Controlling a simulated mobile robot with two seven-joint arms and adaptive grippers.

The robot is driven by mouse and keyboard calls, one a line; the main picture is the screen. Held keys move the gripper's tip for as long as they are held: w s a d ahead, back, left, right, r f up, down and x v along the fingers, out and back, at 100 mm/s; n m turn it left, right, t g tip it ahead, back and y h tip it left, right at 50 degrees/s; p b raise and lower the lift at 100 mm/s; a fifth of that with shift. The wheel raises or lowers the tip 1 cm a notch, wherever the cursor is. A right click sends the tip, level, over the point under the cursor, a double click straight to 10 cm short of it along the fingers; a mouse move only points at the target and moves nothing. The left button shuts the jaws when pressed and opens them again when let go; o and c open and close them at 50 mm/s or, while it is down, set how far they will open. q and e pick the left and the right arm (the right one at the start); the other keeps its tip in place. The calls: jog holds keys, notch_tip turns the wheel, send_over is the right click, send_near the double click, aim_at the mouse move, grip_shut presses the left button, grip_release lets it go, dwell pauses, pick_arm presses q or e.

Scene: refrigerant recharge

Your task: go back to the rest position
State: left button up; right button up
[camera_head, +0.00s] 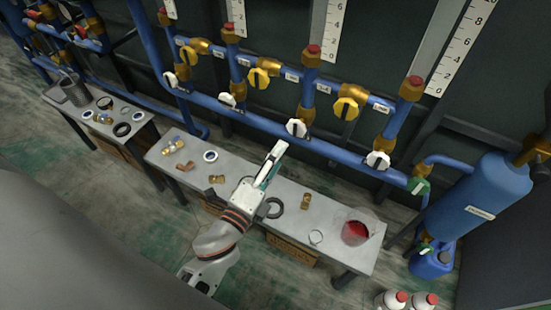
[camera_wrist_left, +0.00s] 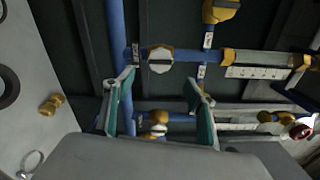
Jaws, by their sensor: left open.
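My left gripper (camera_head: 272,162) reaches up over the long grey bench in the head view. In the left wrist view its two green-lined fingers (camera_wrist_left: 158,82) stand apart with nothing between them. Behind the fingers are blue pipes and a white-handled valve (camera_wrist_left: 159,60) with a yellow body. I cannot tell the exact gap between the fingers and the pipes. My right gripper is in neither view.
The long bench (camera_head: 335,195) holds brass fittings (camera_head: 306,201), a black ring (camera_head: 270,208), and a clear container with red liquid (camera_head: 358,228). A smaller bench (camera_head: 135,103) stands left. A blue tank (camera_head: 485,195) and white bottles (camera_head: 392,299) are at the right.

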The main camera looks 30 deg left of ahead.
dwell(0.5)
pick_arm(q)
jog(key=s+f+n+g+h, duration=0.1)
jog(key=s+f+n+g, duration=0.2)
jog(key=s+f+n, duration=0.35)
jog(key=s+f+n+g+h, duration=0.1)
jog(key=s+f+n+g, duration=0.3)
jog(key=s+n, duration=0.6)
jog(key=s+r+p, duration=0.4)
jog(key=r+p, duration=0.1)
jog(key=p, duration=0.9)
jog(key=shift+s, duration=0.4)
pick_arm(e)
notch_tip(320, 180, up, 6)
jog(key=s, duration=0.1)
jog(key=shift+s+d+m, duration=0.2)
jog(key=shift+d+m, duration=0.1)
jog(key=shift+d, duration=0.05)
pick_arm(q)
jog(key=shift+r+m, duration=0.1)
jog(key=shift+m, duration=0.15)
